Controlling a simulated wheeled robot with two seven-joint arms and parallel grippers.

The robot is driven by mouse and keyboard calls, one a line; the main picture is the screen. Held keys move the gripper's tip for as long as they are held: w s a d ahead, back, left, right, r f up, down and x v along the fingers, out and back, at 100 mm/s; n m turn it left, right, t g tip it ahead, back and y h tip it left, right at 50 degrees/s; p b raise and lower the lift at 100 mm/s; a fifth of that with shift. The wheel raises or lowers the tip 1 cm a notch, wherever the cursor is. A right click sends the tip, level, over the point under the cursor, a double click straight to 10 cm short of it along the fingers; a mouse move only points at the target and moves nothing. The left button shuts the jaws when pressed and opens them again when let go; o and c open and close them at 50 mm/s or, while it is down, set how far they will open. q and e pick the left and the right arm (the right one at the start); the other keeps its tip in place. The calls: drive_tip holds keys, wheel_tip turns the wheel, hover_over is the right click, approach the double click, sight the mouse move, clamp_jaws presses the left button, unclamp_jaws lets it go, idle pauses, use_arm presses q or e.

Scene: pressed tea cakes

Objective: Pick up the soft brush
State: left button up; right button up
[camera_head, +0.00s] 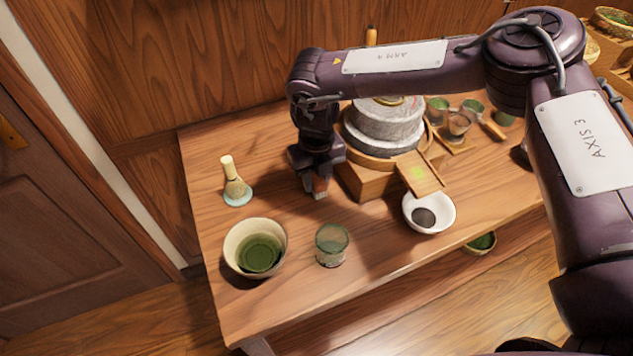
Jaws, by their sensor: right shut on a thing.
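My right gripper (314,172) reaches down over the table, left of the grey stone mill (384,124). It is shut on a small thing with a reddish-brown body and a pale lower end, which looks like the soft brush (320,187). The brush is mostly hidden by the fingers. Its pale end is at or just above the tabletop; I cannot tell which. My left gripper is not in view.
A bamboo whisk (236,187) on a pale blue stand, a tea bowl (232,262) and a green glass (332,245) stand nearby. A white bowl (442,222) is right, beside a small wooden tray (421,182). Several small cups stand behind. Wood wall (210,60) at the back.

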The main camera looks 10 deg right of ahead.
drive_tip(key=shift+r, duration=0.1)
drive_tip(key=shift+c, duration=0.4)
drive_tip(key=shift+r, duration=0.25)
wheel_tip(320, 180, up, 11)
drive_tip(key=b, duration=0.2)
wheel_tip(320, 180, up, 8)
drive_tip(key=p, duration=0.1)
hover_over(316, 177)
drive_tip(key=shift+s+r, duration=0.1)
drive_tip(key=shift+r, duration=0.1)
